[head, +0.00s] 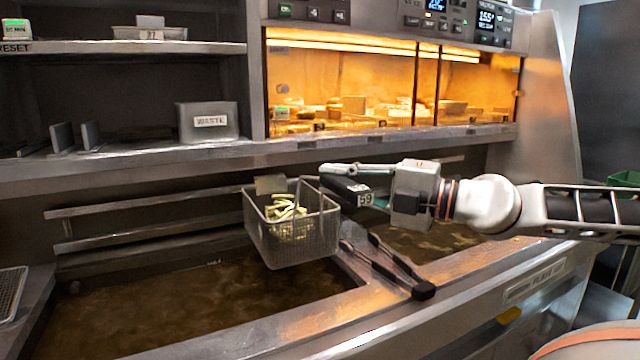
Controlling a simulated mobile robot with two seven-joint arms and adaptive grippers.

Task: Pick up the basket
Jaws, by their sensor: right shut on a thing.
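The wire-mesh basket (292,238) holds several pale fries (286,208). The fingers partly hide the handle. My left gripper is out of view.
The left vat (180,310) and right vat (425,240) hold brown oil. A black-ended long handle (424,291) lies across the divider and front ledge. A heated cabinet (390,85) and a shelf with a "WASTE" bin (208,122) stand behind. A wire rack (10,292) is at far left.

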